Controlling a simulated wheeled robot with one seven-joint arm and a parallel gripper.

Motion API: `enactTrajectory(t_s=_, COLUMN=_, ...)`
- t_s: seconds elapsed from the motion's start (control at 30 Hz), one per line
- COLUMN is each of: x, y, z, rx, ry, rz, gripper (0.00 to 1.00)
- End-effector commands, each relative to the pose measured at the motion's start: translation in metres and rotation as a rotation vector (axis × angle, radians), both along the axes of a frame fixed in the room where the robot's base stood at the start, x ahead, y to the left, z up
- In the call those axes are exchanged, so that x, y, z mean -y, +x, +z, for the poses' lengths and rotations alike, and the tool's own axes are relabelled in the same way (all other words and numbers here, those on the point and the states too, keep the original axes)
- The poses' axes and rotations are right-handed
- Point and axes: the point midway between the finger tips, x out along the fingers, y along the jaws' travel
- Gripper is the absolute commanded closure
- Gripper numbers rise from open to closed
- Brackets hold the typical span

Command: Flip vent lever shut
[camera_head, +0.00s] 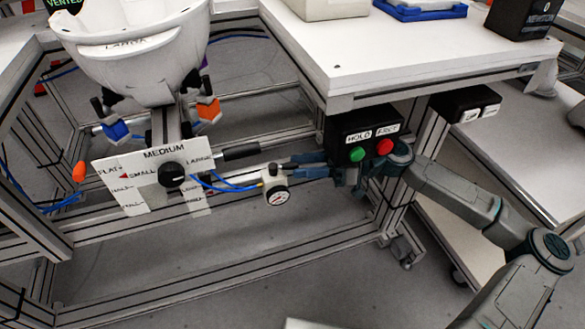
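A small white pressure gauge (275,195) hangs from the lower frame rail, with a blue hose running to it from the left. A small dark fitting (271,169) sits on top of the gauge; it may be the vent lever, but it is too small to tell its position. My gripper (297,165) reaches in from the right below the table edge, its bluish fingers pointing left just beside this fitting. I cannot tell whether they touch it or how far apart they are. A partly cut-off sign (64,4) at top left reads "VENTED".
A white helmet shell (135,55) sits on a fixture above a size dial plate (150,195) with a black knob. A button box (358,138) with green and red buttons is close behind my gripper. The white tabletop (400,55) overhangs it.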

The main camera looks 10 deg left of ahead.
Motion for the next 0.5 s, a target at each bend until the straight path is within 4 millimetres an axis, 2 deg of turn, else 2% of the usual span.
enactTrajectory(t_s=0.2, x=-0.022, y=-0.007, z=-0.001, rx=0.001, ry=-0.001, rz=-0.001, gripper=0.63)
enactTrajectory(t_s=0.5, x=-0.026, y=-0.008, z=0.000, rx=0.001, ry=0.000, rz=-0.004, gripper=0.63)
